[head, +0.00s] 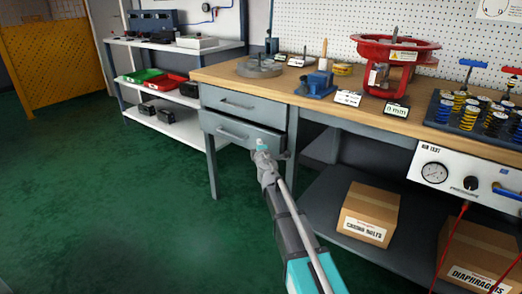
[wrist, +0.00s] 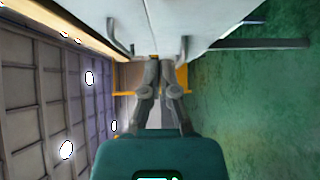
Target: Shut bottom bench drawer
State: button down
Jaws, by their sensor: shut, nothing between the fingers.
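The bottom bench drawer (head: 222,124) is a grey drawer with a bar handle, under the top drawer (head: 265,109) at the bench's left end. Its front seems to stand out a little from the top drawer's front, with a dark gap above it. My gripper (head: 261,146) is shut and empty, at the right part of the bottom drawer's front. I cannot tell whether it touches. In the wrist view my gripper (wrist: 160,62) points along the drawer fronts, and the bottom drawer (wrist: 196,18) with its handle shows above it.
The wooden bench top (head: 310,101) holds a red valve part (head: 397,57), a blue vise (head: 317,86) and springs. Boxes (head: 368,213) stand on the lower shelf at right. A shelf unit (head: 160,108) stands at left. Green floor (head: 110,190) in front is clear.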

aim_at(271, 133)
jog(key=w, duration=0.1)
jog(key=w+d, duration=0.1)
jog(key=w, duration=0.1)
jog(key=shift+w, duration=0.2)
jog(key=shift+w+d, duration=0.6)
jog(key=shift+d, duration=0.05)
jog(key=shift+w+d, duration=0.7)
jog(key=shift+w, duration=0.2)
jog(key=shift+w+d, duration=0.7)
jog(key=shift+w, duration=0.3)
